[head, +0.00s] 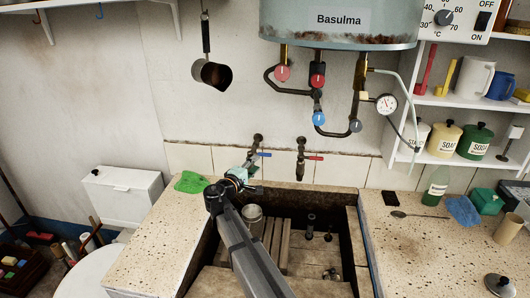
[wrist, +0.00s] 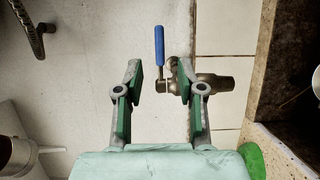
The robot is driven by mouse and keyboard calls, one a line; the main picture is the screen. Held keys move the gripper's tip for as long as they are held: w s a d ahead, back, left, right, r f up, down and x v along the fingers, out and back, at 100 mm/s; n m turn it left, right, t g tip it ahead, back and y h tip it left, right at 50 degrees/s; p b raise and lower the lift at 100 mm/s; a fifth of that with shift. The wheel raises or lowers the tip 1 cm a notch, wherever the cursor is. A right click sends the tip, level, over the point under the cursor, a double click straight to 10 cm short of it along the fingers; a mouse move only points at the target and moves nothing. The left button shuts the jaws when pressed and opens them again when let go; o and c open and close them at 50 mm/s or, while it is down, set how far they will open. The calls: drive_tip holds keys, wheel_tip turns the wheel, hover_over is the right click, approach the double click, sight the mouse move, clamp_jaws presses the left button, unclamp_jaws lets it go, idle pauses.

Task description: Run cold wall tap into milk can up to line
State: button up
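The cold wall tap with a blue lever (head: 264,154) is on the wall above the trough; its brass body also shows in the wrist view (wrist: 212,88). The lever (wrist: 159,45) stands out from it there. A grey metal can (head: 254,213), apparently the milk can, stands in the trough beneath the taps, partly hidden by my arm. Its inside and line cannot be made out. My gripper (head: 240,176) is just left of and below the cold tap. In the wrist view my gripper (wrist: 160,84) is open and empty, with the lever just beyond its fingertips.
A red-levered wall tap (head: 303,157) is right of the cold one. Heater pipes and knobs (head: 318,118) hang above. A green cloth (head: 190,182) lies on the left ledge. A wooden rack (head: 281,240) is in the stone trough (head: 350,215). A dark dipper (head: 213,73) hangs at upper left.

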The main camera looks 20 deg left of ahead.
sight(264, 156)
drive_tip(key=w, duration=0.2)
drive_tip(key=w+d+p, duration=0.1)
drive_tip(key=w, duration=0.2)
drive_tip(key=w+p, duration=0.1)
drive_tip(key=w, duration=0.2)
drive_tip(key=shift+w+d, duration=0.15)
drive_tip(key=shift+d, duration=0.05)
drive_tip(key=shift+c, duration=0.3)
clamp_jaws()
